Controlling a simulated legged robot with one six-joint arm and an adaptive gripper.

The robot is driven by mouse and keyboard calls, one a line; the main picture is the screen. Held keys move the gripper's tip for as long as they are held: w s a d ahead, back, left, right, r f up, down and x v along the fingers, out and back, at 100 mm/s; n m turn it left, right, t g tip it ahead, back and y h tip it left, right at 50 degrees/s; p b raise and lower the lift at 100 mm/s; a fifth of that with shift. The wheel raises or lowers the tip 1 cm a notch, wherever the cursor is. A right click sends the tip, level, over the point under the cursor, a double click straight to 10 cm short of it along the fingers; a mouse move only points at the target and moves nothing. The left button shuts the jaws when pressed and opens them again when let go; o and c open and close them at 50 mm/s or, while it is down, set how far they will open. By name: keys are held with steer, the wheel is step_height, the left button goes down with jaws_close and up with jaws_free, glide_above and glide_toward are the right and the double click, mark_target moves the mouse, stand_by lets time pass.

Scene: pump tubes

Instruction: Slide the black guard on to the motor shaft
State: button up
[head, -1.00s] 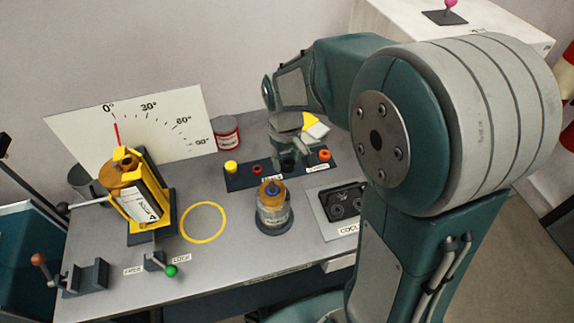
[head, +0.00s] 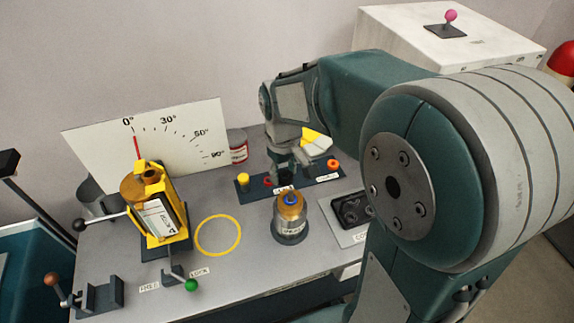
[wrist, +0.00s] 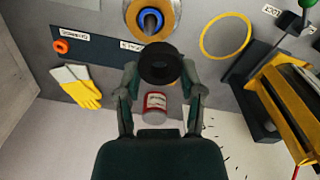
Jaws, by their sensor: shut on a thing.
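My gripper (wrist: 160,74) is shut on the black guard (wrist: 161,58), a short round black cap with a hole, held between its fingertips in the wrist view. The motor (head: 290,222) is an upright metal cylinder with a copper-coloured top and a blue shaft tip (head: 290,199). In the wrist view the blue shaft (wrist: 150,21) shows just beyond the guard, with the two apart. In the head view my gripper (head: 285,166) is over the dark rack, behind the motor; the guard is hard to make out there.
The dark rack (head: 256,187) holds yellow, red and orange parts. A yellow ring (head: 218,235) marks the bench left of the motor. The yellow clamp unit (head: 160,212), dial board (head: 95,150), red can (head: 238,150), yellow-white gloves (wrist: 77,86) and cooling plate (head: 352,212) stand around.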

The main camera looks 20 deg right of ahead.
mark_target(290, 182)
steer(key=shift+d+f, duration=0.1)
steer(key=shift+f, duration=0.35)
steer(key=shift+d+f, duration=1)
steer(key=shift+f, duration=0.4)
steer(key=shift+a+f, duration=0.15)
steer(key=shift+a, duration=0.55)
steer(key=shift+d, duration=0.5)
steer(key=shift+a, duration=0.15)
steer(key=shift+a, duration=0.4)
